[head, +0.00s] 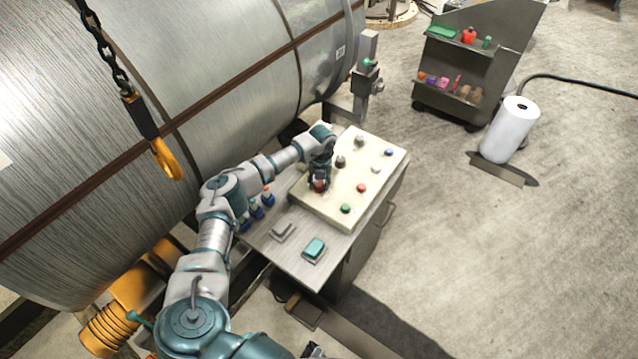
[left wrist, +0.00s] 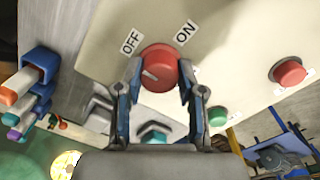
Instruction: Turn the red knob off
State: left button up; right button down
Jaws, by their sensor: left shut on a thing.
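The red knob (left wrist: 158,67) sits on a cream panel (left wrist: 235,70) between an OFF label (left wrist: 130,41) on the left and an ON label (left wrist: 186,33) on the right. A short white mark shows on the knob's lower left face. My left gripper (left wrist: 158,88) is shut on the knob, with one finger on each side. In the head view my left gripper (head: 319,181) points down at the knob (head: 319,186) near the left side of the panel (head: 335,207), hiding part of it.
A red button (head: 361,188), a green button (head: 345,208) and grey knobs are close by on the panel. Blue holders (head: 262,202) stand at the bench's left edge. A large metal cylinder (head: 120,190) and a hanging hook (head: 166,158) are to the left.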

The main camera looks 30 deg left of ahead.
aim_at(320, 181)
pick_arm(q)
jog(key=shift+w+a+r, duration=0.1)
jog(key=shift+w+r, duration=0.1)
jog(key=o, duration=1.1)
jog(key=shift+c, duration=0.2)
jog(key=shift+o, duration=0.4)
jog(key=shift+f, duration=0.25)
jog(key=shift+r, duration=0.1)
jog(key=shift+r, duration=0.3)
notch_tip(320, 181, up, 11)
jog(key=shift+w, duration=0.25)
